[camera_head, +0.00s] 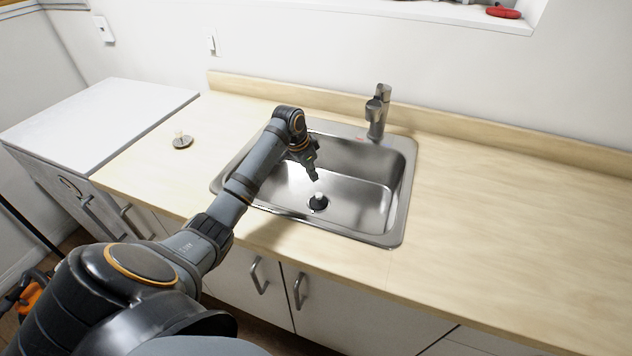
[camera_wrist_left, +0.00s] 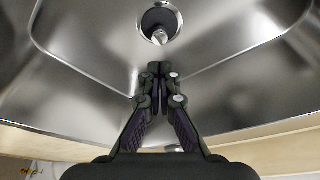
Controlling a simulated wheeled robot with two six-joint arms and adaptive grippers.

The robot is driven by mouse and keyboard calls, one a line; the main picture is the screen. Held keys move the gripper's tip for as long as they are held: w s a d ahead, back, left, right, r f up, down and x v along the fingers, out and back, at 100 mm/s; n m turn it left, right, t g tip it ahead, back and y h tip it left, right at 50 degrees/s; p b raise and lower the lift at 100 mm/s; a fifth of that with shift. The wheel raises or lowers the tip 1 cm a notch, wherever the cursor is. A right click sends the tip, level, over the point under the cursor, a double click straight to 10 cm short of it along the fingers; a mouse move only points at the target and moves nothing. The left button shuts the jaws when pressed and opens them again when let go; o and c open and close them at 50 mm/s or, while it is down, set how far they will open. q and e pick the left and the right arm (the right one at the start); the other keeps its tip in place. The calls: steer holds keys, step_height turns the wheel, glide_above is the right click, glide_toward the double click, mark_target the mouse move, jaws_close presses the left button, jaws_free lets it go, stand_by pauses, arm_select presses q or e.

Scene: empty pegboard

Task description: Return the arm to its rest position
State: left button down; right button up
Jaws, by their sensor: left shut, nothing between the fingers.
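My left arm reaches from the lower left over the counter to the sink. My left gripper (camera_head: 315,174) points down over the basin, above and beside the drain. In the left wrist view the gripper (camera_wrist_left: 158,70) is shut with its fingertips together and nothing between them. The steel sink (camera_head: 398,200) is set in the counter. A small pale piece (camera_head: 319,196) sits at the dark drain (camera_head: 318,204); the drain also shows in the left wrist view (camera_wrist_left: 172,22). My right gripper is not in view.
A steel faucet (camera_head: 377,112) stands behind the sink. The wooden counter (camera_head: 510,215) to the right is clear. A red object (camera_head: 503,12) lies on the ledge at the back.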

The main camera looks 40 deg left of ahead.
arm_select(q)
steer(key=v, duration=0.7)
